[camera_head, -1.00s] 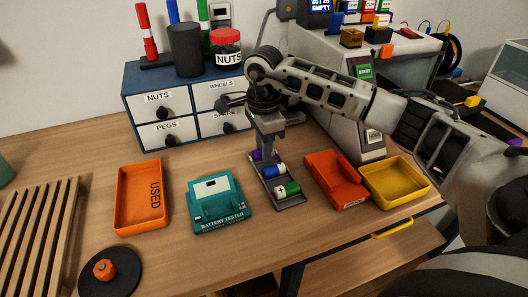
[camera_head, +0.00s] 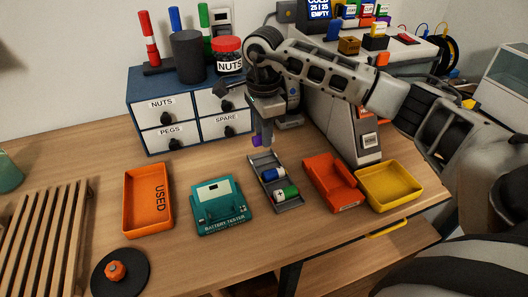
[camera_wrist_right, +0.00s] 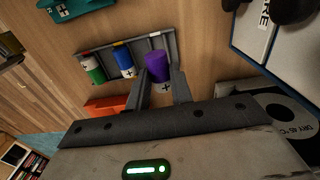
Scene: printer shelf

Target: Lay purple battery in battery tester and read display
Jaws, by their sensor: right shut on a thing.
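The purple battery (camera_head: 256,141) is between the fingers of my right gripper (camera_head: 263,138), lifted above the far end of the grey battery tray (camera_head: 259,164). In the right wrist view the purple battery (camera_wrist_right: 158,66) sits upright between the two fingers (camera_wrist_right: 161,88). A blue-and-white battery (camera_head: 273,175) and a green-and-white battery (camera_head: 287,193) lie in the tray. The teal battery tester (camera_head: 221,210) stands left of the tray with a small pale display; I cannot read anything on it. My left gripper is not in view.
An orange USED tray (camera_head: 130,198) is left of the tester. An orange holder (camera_head: 333,183) and a yellow tray (camera_head: 390,185) are right of the battery tray. A blue drawer cabinet (camera_head: 140,118) stands behind. Bare tabletop lies between tester and cabinet.

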